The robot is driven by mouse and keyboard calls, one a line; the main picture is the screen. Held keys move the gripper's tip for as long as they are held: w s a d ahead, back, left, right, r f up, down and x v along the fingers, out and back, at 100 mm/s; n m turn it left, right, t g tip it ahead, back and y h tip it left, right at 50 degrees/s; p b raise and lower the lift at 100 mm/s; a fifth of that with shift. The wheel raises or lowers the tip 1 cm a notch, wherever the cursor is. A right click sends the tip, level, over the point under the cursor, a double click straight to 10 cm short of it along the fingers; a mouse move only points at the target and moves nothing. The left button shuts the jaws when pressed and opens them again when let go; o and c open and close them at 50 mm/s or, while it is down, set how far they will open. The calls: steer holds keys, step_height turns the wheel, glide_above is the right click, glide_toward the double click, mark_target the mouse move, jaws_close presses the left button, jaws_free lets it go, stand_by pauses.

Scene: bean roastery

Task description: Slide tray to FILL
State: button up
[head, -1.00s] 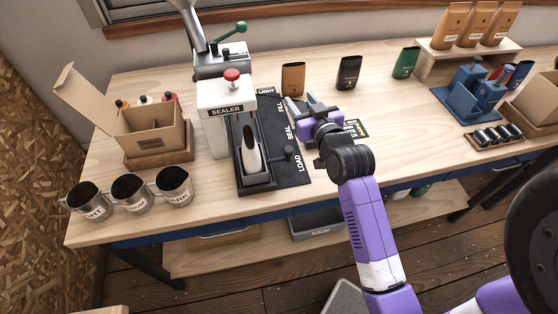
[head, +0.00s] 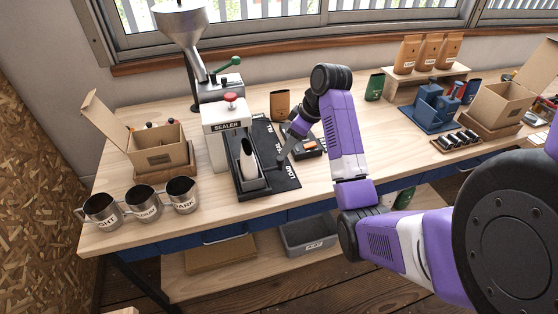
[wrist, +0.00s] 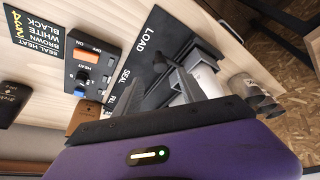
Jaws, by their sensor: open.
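The dark tray (head: 253,184) holds an upright pale pouch (head: 248,160) and sits at the LOAD end of the black track mat (head: 288,183). The mat reads LOAD, SEAL and FILL along its right side, with FILL farthest back. A dark handle knob stands at the tray's right side; it shows in the wrist view (wrist: 160,62). My gripper (head: 284,157) is low over the mat by this handle, pointing down and left. In the wrist view its two fingers (wrist: 156,90) are apart and empty, just short of the knob. Contact with the handle cannot be told.
The white sealer (head: 225,135) with its red knob stands left of the track, and a hopper (head: 180,25) rises behind it. A heat control box (wrist: 95,68) is right of the mat. Three steel cups (head: 143,203) and an open carton (head: 158,150) are at left.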

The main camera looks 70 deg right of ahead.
mark_target(281, 158)
steer(key=shift+p+x, duration=0.55)
steer(key=shift+x, duration=3.3)
steer(key=shift+a, duration=0.1)
jaws_close()
